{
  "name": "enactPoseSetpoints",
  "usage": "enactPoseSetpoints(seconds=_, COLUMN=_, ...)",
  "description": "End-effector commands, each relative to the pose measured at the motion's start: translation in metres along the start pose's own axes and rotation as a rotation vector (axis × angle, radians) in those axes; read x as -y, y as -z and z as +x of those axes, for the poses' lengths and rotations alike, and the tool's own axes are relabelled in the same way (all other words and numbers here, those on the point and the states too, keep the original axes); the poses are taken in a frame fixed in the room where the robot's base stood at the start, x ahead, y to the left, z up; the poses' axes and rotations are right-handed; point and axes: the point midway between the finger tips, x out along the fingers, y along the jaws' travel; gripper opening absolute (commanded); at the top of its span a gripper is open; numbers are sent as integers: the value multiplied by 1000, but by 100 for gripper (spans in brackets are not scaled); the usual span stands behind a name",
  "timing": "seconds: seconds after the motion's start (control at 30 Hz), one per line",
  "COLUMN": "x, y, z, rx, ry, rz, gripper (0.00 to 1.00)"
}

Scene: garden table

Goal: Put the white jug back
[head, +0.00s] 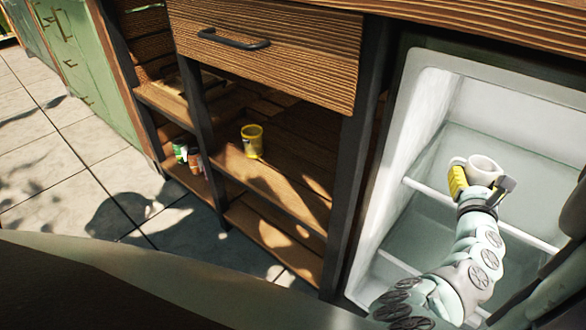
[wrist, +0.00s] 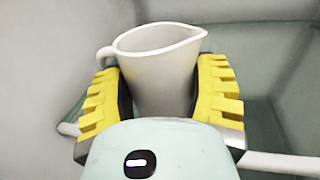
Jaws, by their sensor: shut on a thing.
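The white jug (head: 485,170) is upright between the fingers of my gripper (head: 482,184), inside the open fridge (head: 400,150). In the wrist view the jug (wrist: 158,75) shows its open rim, with the spout to the right and the handle to the left. My gripper (wrist: 160,100) is shut on its sides with its yellow ridged pads. The jug is at about the height of the upper fridge shelf (head: 530,236); I cannot tell whether its base touches the shelf. The base is hidden behind my gripper.
Left of the fridge is a wooden cabinet with a drawer (head: 275,45). A yellow tin (head: 252,141) stands on its open shelf (head: 285,175), and several small jars (head: 187,156) stand lower left. The fridge's side wall is close to my gripper; the shelf around the jug looks empty.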

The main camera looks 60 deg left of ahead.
Motion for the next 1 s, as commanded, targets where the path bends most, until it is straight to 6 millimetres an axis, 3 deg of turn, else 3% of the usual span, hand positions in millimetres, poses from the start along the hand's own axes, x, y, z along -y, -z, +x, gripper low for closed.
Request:
enactPoseSetpoints(seconds=0.23, x=-1, y=3, z=0, rx=2, ry=-2, rz=2, gripper=18)
enactPoseSetpoints(seconds=0.27, x=-1, y=3, z=0, rx=1, ry=-2, rz=1, gripper=65)
enactPoseSetpoints(seconds=0.5, x=0, y=3, z=0, rx=0, ry=0, rz=1, gripper=90)
enactPoseSetpoints(seconds=1.0, x=-8, y=-1, z=-4, rx=-2, ry=-3, rz=6, gripper=92)
